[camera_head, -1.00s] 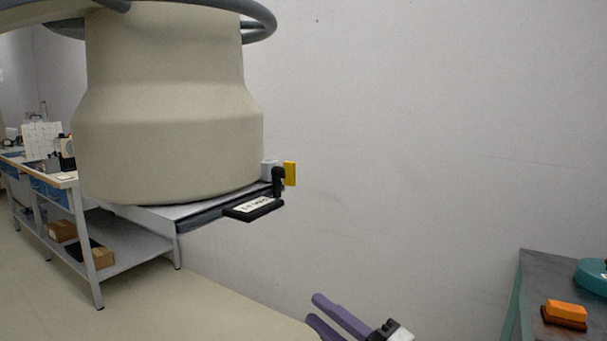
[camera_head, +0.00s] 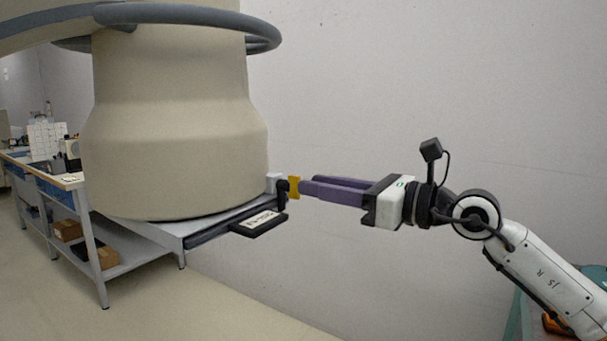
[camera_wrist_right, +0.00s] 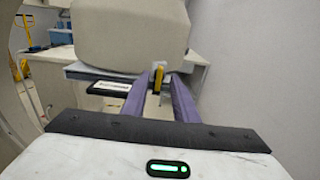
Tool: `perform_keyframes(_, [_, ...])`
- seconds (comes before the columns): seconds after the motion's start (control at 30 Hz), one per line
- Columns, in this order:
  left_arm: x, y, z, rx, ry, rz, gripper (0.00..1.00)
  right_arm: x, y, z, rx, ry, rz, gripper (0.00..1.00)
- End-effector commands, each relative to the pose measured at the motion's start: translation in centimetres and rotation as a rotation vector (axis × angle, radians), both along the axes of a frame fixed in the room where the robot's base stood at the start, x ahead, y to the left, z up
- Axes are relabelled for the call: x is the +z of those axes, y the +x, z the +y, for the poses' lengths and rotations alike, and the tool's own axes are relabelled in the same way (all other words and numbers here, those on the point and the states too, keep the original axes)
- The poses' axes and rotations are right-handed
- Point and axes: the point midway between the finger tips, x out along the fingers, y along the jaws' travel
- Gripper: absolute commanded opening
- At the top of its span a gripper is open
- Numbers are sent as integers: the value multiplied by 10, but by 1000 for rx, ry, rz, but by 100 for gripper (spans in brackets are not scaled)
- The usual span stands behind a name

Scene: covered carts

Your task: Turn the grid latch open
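The latch has a yellow tab (camera_head: 294,186) on a black fitting (camera_head: 281,192), at the right edge of the grey shelf under a large beige vessel. In the right wrist view the yellow tab (camera_wrist_right: 159,78) stands upright, in line with the gap between my finger tips. My right gripper (camera_head: 307,187) has long purple fingers pointing left, their tips close to the tab. The right wrist view shows the fingers of my right gripper (camera_wrist_right: 161,80) spread apart, with nothing clamped. Whether the tips overlap the tab is hard to tell. My left gripper is not in view.
The beige vessel (camera_head: 175,130) stands just left of the latch, with a grey ring (camera_head: 190,14) around its top. A black-framed label plate (camera_head: 260,223) juts out below the latch. A workbench (camera_head: 72,180) is at the left. A plain wall is behind my right arm.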

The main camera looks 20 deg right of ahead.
Motion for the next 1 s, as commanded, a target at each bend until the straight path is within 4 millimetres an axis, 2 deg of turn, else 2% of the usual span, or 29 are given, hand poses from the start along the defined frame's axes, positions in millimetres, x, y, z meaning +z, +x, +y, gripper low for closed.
perform_keyframes(0.1, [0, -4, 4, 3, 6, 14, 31, 3, 15, 13, 2, 4, 0, 27])
perform_keyframes(0.23, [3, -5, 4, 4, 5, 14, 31, 1, 26, 21, 1, 3, 0, 27])
perform_keyframes(0.6, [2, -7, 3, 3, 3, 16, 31, -1, 31, 24, 0, 1, 1, 27])
perform_keyframes(0.77, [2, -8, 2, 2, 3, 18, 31, -1, 31, 24, 1, 1, 1, 1])
perform_keyframes(1.0, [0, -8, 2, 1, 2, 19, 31, -1, 30, 24, 1, -6, -6, 0])
